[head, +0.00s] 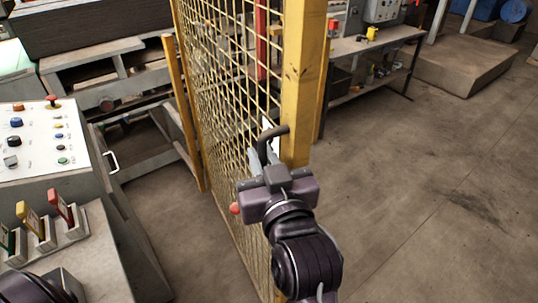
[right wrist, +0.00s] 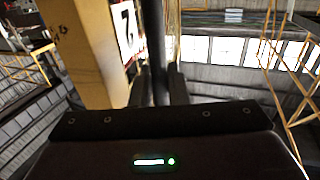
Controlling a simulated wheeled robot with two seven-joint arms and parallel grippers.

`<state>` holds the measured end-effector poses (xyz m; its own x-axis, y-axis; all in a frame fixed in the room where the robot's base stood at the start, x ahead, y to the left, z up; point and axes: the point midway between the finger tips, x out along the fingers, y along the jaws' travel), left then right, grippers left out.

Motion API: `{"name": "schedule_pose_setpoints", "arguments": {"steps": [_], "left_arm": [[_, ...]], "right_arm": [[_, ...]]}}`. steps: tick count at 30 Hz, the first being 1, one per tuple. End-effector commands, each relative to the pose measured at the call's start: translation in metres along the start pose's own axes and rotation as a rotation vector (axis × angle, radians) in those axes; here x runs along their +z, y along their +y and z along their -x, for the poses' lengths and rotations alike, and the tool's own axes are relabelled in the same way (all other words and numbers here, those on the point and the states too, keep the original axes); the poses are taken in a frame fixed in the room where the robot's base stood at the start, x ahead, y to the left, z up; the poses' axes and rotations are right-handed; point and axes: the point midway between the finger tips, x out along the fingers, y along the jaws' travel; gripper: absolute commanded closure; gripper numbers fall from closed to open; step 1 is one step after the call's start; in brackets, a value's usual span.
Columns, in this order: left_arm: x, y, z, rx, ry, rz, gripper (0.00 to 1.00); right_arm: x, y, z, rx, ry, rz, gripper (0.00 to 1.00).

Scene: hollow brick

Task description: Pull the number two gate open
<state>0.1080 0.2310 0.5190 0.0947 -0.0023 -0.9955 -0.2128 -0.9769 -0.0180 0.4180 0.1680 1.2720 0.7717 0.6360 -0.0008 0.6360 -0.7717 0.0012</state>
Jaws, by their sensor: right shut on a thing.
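The gate (head: 225,110) is a yellow wire-mesh panel in the middle of the head view, beside a thick yellow upright (head: 303,80). A dark bent handle (head: 273,133) is on the near side by this upright. My right gripper (head: 263,160) is shut on the handle. In the right wrist view the dark handle bar (right wrist: 155,50) stands upright between the fingers. A white sign (right wrist: 126,32) with a partly visible black 2 is beside it on the yellow upright (right wrist: 88,45). I cannot tell whether the gate stands ajar. My left gripper's fingers are not visible.
A control console (head: 40,140) with knobs and a red button stands at the left, above coloured levers (head: 62,208). A workbench (head: 370,45) and low platform (head: 450,65) are behind the gate. The concrete floor (head: 430,210) at the right is clear.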

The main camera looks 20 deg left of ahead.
Motion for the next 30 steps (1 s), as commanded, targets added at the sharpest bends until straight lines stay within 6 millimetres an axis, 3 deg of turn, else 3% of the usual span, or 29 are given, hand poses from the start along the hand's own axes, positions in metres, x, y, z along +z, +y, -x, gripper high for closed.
{"name": "schedule_pose_setpoints", "arguments": {"steps": [10, 11, 15, 30], "left_arm": [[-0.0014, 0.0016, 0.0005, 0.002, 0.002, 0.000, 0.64], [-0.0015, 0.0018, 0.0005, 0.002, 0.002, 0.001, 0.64], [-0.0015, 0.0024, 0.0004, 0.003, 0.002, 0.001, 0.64], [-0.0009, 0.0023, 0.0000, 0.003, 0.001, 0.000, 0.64]], "right_arm": [[-0.0056, -0.0002, 0.0004, 0.000, 0.014, -0.002, 1.00], [-0.0056, -0.0002, 0.0004, 0.000, 0.014, -0.002, 0.84], [-0.0042, -0.0003, 0.0003, 0.000, 0.010, -0.001, 0.67], [-0.0011, 0.0008, -0.0001, 0.001, 0.003, 0.000, 0.67]]}}
